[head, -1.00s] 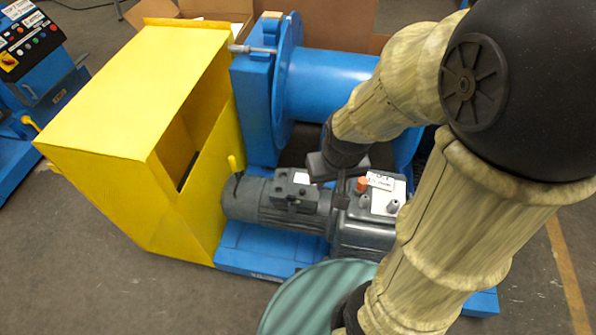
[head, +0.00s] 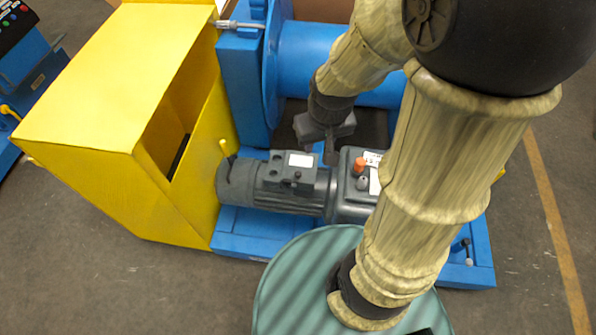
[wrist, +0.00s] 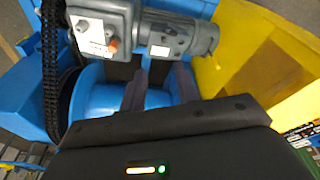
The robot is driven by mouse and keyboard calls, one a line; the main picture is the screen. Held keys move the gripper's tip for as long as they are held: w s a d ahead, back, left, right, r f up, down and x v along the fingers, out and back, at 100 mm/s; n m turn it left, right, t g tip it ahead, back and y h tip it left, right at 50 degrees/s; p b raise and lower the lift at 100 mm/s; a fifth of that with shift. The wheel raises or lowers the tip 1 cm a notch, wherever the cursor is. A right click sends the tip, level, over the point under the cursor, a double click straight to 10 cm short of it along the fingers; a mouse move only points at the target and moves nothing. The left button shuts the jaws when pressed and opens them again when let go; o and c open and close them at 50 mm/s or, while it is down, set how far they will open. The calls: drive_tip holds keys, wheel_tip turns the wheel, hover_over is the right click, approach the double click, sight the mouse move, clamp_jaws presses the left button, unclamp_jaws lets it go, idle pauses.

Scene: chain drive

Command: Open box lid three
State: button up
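My gripper (head: 328,150) is above and behind the dark grey motor (head: 240,182) in the head view, with its fingers pointing down. In the wrist view its two dark fingers (wrist: 159,88) stand apart with nothing between them. A small grey terminal box (head: 289,170) with a white label sits on the motor; it also shows in the wrist view (wrist: 165,40), beyond the fingertips. Its top looks closed. The grey gearbox (head: 352,210) adjoins it, with an orange cap and white label. I cannot read any number marking lid three.
A large yellow guard box (head: 120,90) with an open slot stands left of the motor. A blue drum (head: 330,55) lies behind it, on a blue base (head: 235,228). In the wrist view, a black chain (wrist: 50,75) runs at the left. Grey floor (head: 120,280) is free in front.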

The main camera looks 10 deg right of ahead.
drive_tip(key=w+f+n+g+b, duration=0.1)
drive_tip(key=w+f+n+b, duration=0.3)
drive_tip(key=w+f, duration=0.65)
drive_tip(key=n+g+b, duration=0.1)
drive_tip(key=n+b, duration=0.1)
drive_tip(key=b, duration=0.3)
hover_over(298, 173)
wheel_tip(298, 173, down, 13)
wheel_tip(298, 173, down, 17)
drive_tip(key=shift+f, duration=0.1)
clamp_jaws()
